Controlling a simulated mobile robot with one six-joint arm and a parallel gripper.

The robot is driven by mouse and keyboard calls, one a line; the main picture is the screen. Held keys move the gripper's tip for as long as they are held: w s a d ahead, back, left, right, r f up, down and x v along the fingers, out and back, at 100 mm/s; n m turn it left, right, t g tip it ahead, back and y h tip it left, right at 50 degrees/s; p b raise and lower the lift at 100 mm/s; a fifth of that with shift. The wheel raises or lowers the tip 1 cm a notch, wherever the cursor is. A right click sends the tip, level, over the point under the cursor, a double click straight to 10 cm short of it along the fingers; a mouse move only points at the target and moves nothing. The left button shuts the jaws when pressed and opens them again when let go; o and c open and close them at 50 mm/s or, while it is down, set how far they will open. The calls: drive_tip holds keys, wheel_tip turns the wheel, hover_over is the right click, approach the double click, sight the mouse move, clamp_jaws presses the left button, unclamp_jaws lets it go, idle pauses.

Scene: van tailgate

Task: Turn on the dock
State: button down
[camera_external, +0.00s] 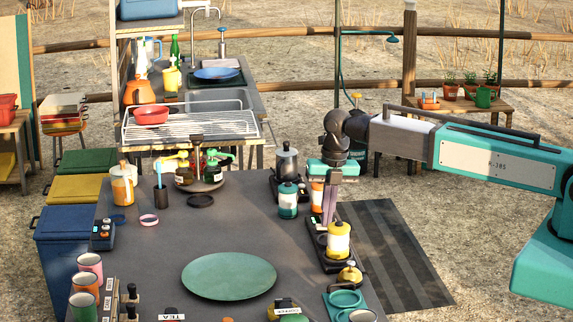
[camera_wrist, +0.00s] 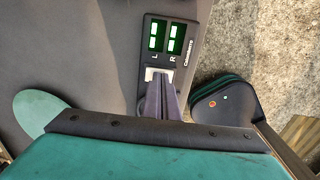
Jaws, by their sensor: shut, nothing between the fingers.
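The dock (camera_wrist: 178,58) is a black panel in the wrist view, with bright green windows above the letters L and R and small white lettering at its side. A pale switch-like part (camera_wrist: 157,75) is at its near end, partly hidden by my fingers. My gripper (camera_wrist: 160,88) is shut and empty, its tips at or just over that part; I cannot tell whether they touch. In the external view my gripper (camera_external: 328,222) points down at the dock (camera_external: 315,236) on the table's right side.
A teal canister (camera_external: 288,201) and a black-lidded jar (camera_external: 287,161) stand behind the dock. A green plate (camera_external: 229,277) lies to the left, with bare tabletop (camera_external: 235,222) beyond it. A striped mat (camera_external: 385,250) lies right of the table.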

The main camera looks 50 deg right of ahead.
drive_tip(key=shift+r, duration=0.1)
drive_tip(key=shift+s+d+r+p, duration=0.1)
drive_tip(key=shift+r+p, duration=0.6)
drive_tip(key=shift+r, duration=0.35)
drive_tip(key=shift+s+d+r+p, duration=0.1)
drive_tip(key=shift+r+p, duration=0.6)
drive_tip(key=shift+r, duration=0.35)
drive_tip(key=shift+r+b, duration=0.45)
drive_tip(key=shift+b, duration=0.05)
wheel_tip(320, 180, up, 9)
drive_tip(key=s+b, duration=0.1)
drive_tip(key=b, duration=0.1)
drive_tip(key=shift+d+f, duration=0.2)
drive_tip(key=shift+d, duration=0.25)
